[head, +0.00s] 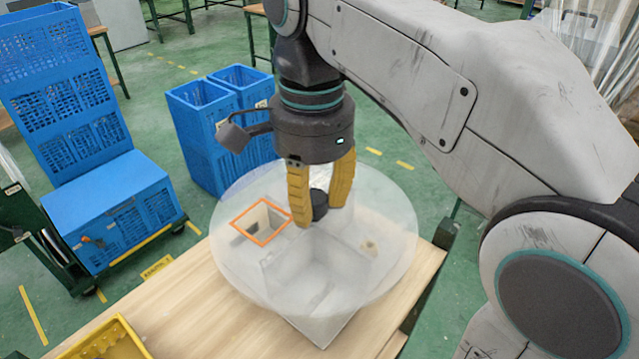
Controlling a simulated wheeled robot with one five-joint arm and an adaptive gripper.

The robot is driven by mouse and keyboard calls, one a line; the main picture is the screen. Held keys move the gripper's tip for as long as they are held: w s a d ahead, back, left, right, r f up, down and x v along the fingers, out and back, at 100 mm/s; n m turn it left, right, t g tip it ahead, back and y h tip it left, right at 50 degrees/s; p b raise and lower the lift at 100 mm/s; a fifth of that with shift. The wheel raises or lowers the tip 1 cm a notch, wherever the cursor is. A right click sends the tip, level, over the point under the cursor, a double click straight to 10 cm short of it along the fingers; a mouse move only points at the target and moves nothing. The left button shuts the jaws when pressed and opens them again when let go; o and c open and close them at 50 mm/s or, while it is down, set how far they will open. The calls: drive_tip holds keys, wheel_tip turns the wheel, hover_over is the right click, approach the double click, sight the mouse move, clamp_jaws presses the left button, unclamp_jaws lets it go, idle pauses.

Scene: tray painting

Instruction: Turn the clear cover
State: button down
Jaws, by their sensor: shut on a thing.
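The clear cover (385,215) is a round, see-through disc lying over a pale box-like tray (322,330) on the wooden table. An orange-edged square opening (262,224) is in the disc's left part, with a pale compartment visible through it. A dark knob (320,204) stands near the disc's middle. My gripper (322,212) points down from above, its yellow fingers shut on the knob, one on each side. The parts of the tray under the cover look hazy. My fingers hide part of the knob.
A yellow crate (105,343) sits at the table's front left. The wooden table top (205,312) is bare left of the cover. Blue crates (205,130) stand on the green floor behind, and more blue crates (110,215) are stacked at left.

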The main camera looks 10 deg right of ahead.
drive_tip(key=shift+f, duration=0.1)
idle(0.3)
drive_tip(key=c, duration=0.8)
unclamp_jaws()
